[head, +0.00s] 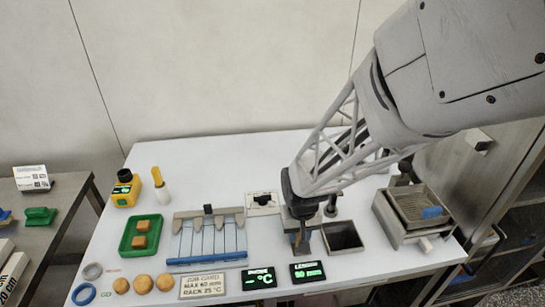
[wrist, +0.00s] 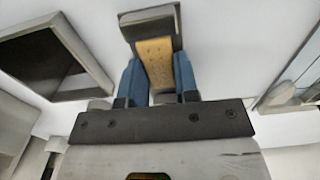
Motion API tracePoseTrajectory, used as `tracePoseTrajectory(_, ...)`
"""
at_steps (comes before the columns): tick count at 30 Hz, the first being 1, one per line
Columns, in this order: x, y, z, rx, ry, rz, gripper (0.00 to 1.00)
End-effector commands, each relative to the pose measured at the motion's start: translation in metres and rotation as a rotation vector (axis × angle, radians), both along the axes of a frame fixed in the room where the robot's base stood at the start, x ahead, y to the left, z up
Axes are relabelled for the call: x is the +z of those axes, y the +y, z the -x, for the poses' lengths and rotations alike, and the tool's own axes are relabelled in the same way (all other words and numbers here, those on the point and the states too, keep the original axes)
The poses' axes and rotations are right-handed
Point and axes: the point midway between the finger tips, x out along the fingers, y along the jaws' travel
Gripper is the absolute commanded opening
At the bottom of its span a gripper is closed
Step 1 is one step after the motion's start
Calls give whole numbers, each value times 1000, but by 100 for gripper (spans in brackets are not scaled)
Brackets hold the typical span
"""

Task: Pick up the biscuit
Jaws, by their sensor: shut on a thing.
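In the wrist view, a tan, flat, rectangular biscuit (wrist: 157,62) with small dark holes stands between the two blue fingers of my gripper (wrist: 158,80). My gripper is shut on it, with one finger along each side. In the head view, my gripper (head: 300,240) points down at the right of the table's middle, and a sliver of tan shows at its tip. Most of the biscuit is hidden there by the gripper. A grey block (wrist: 150,16) lies close against the biscuit's far end in the wrist view; I cannot tell whether they touch.
Left of my gripper is a slatted rack (head: 208,243). A dark square opening (head: 343,237) and a mesh machine (head: 412,208) stand right. Two displays (head: 258,279) are in front.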

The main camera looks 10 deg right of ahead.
Motion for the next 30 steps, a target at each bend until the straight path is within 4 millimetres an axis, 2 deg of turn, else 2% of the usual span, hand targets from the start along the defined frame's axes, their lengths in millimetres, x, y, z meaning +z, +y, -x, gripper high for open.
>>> tracePoseTrajectory(11, 4, 0, 0, 0, 0, 0, 15)
tracePoseTrajectory(17, 19, 0, 0, 0, -2, 0, 15)
tracePoseTrajectory(21, 38, 0, 0, 0, -3, 0, 15)
tracePoseTrajectory(30, 40, -3, 40, 0, -2, 0, 15)
